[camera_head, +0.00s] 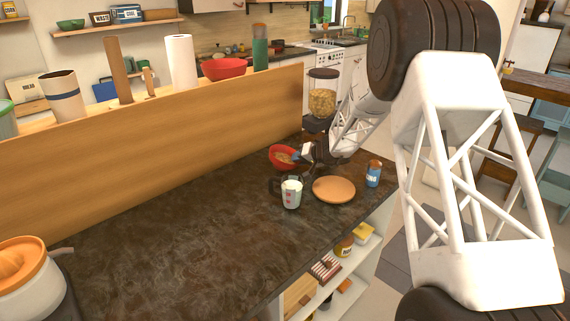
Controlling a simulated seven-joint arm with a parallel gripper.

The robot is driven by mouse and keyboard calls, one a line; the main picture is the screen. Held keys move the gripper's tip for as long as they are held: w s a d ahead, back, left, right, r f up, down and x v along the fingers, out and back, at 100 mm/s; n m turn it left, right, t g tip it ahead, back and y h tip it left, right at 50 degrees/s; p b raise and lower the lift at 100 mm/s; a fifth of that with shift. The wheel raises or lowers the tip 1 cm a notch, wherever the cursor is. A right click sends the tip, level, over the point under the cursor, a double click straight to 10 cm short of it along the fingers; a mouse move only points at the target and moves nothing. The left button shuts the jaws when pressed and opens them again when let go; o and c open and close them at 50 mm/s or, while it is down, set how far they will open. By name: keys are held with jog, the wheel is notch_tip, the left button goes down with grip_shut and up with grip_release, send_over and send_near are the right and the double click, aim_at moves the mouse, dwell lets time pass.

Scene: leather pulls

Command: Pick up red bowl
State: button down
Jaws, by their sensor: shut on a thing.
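A small red bowl (279,165) with something brownish inside is at the far end of the dark counter. It looks tilted, with its inside facing me. My gripper (299,155) is at the bowl's right edge and is shut on its rim. The fingers are small in view and partly merge with the dark wrist. I cannot tell whether the bowl's underside touches the counter. A larger red bowl (225,68) stands on the raised wooden ledge behind.
Close around the gripper on the dark counter (190,240) are a measuring cup (291,193), an orange-brown plate (334,190), a blue can (373,174) and a cereal dispenser (322,98). A wooden panel (160,140) rises behind. The counter's middle is clear.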

jog(key=shift+r, duration=5)
